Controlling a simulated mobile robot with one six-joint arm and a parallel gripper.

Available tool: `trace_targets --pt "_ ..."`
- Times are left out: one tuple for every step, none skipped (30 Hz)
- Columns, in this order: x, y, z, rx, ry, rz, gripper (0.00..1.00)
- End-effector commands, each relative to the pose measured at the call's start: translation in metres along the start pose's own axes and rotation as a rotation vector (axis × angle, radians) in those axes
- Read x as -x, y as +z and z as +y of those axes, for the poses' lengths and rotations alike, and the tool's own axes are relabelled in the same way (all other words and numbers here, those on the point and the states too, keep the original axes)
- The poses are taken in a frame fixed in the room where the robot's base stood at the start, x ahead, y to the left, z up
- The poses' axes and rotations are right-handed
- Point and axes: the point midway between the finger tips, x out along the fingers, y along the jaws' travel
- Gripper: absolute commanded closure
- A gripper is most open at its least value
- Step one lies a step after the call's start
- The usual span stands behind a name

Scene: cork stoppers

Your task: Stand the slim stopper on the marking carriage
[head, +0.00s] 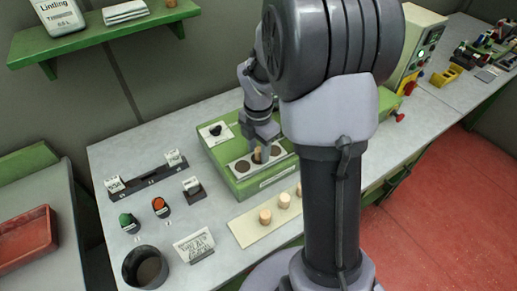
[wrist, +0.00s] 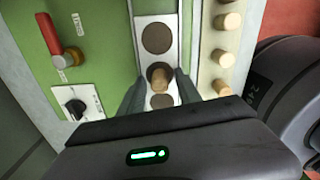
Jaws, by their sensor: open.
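The marking carriage (wrist: 171,55) is a pale strip with round dark spots, set in a green machine (head: 217,152). A slim cork-coloured stopper (wrist: 159,84) appears to stand upright on its middle spot; it also shows in the head view (head: 258,156). My gripper (wrist: 159,92) is open, low over the carriage, with one finger on each side of the stopper. I see a gap on both sides in the wrist view. The stopper's foot is partly hidden. In the head view my arm covers the carriage's right end.
A cream board (head: 246,229) with several pale stoppers (wrist: 227,21) lies beside the machine. A black knob (wrist: 76,108) and a red-handled lever (wrist: 70,55) stand on the machine. A dark cup (head: 145,267), small buttons and cards occupy the left of the bench.

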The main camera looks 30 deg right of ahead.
Motion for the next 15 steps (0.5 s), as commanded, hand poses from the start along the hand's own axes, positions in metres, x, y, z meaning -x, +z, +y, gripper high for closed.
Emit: trace_targets --pt "0.001 0.0 0.0 0.0 0.0 0.0 0.6" --pt "0.004 0.0 0.0 0.0 0.001 0.0 0.6" --pt "0.009 0.0 0.0 0.0 0.001 -0.001 0.6" --pt "0.015 0.0 0.0 0.0 0.002 -0.001 0.6" --pt "0.023 0.001 0.001 0.0 0.003 -0.002 0.6" --pt "0.035 0.0 0.0 -0.001 0.002 -0.002 0.6" --pt "0.045 0.0 0.001 -0.001 0.003 -0.002 0.6" --pt "0.054 0.0 0.001 -0.001 0.003 -0.002 0.6" --pt "0.067 0.0 0.001 0.0 0.004 -0.002 0.6" --pt "0.075 0.0 0.001 0.0 0.003 -0.002 0.6" --pt "0.083 0.0 0.0 0.0 0.002 -0.002 0.6" --pt "0.093 0.0 0.001 -0.001 0.003 -0.002 0.6" --pt "0.1 0.0 0.001 -0.001 0.003 -0.001 0.6" --pt "0.106 0.0 0.001 0.0 0.003 -0.001 0.6" --pt "0.112 0.0 0.0 0.0 0.002 -0.001 0.6"
